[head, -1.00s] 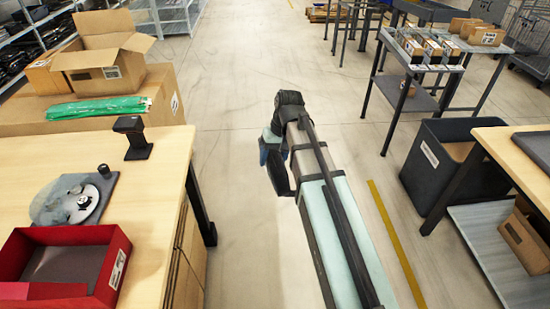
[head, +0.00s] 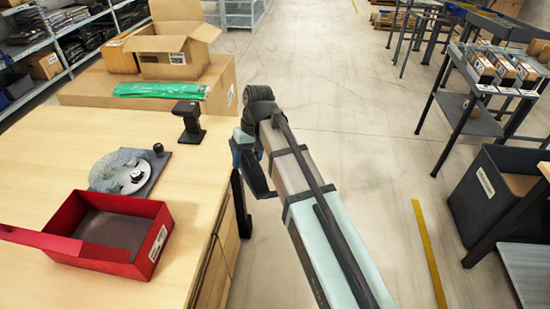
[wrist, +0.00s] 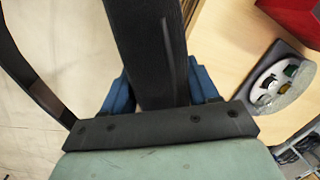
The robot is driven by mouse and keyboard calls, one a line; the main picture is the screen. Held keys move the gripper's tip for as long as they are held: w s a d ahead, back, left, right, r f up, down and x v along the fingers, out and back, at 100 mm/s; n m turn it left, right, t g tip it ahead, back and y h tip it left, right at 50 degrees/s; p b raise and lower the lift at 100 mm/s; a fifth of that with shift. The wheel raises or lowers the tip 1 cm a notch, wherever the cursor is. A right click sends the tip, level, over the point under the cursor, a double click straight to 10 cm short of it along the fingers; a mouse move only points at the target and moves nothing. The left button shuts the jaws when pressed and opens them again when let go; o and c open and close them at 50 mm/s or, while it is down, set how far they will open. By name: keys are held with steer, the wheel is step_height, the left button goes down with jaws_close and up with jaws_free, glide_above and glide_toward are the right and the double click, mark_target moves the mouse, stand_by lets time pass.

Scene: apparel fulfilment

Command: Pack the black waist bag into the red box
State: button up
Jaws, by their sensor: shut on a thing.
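The black waist bag (wrist: 145,45) is held between the blue fingers of my gripper (wrist: 160,88) in the wrist view, with a dark strap (wrist: 28,75) hanging at the left. In the head view my gripper (head: 243,145) is beside the table's right edge, with a dark part of the bag (head: 257,178) showing below it. The rest of the bag is hidden there by my arm. The red box (head: 158,243) stands open on the table, left of my gripper and apart from it. Its dark inside looks empty. A red corner shows in the wrist view (wrist: 295,15).
Cardboard boxes and a green packet (head: 160,90) lie behind. A dark bin (head: 490,195) stands at the right. The floor between is clear.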

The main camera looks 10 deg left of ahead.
steer(key=shift+s+a+r+n+g+h, duration=0.3)
steer(key=shift+s+a+r+n, duration=1.75)
steer(key=shift+s+a, duration=3.55)
steer(key=shift+s+a+r+n+g+h, duration=0.1)
steer(key=shift+s+a+r+n+h, duration=0.35)
steer(key=shift+s+a+r+n, duration=3.35)
steer(key=shift+s+a+r+m+g+h, duration=0.15)
steer(key=shift+s+a+r+h, duration=0.3)
steer(key=shift+s+a, duration=6.9)
steer(key=w+a+f, duration=0.1)
steer(key=w+f, duration=0.1)
steer(key=f, duration=0.4)
steer(key=w+a+f, duration=0.1)
steer(key=a+f, duration=0.1)
steer(key=f, duration=0.4)
steer(key=shift+w+a, duration=0.25)
steer(key=shift+w, duration=0.1)
steer(key=shift+f, duration=0.25)
steer(key=shift+f, duration=0.5)
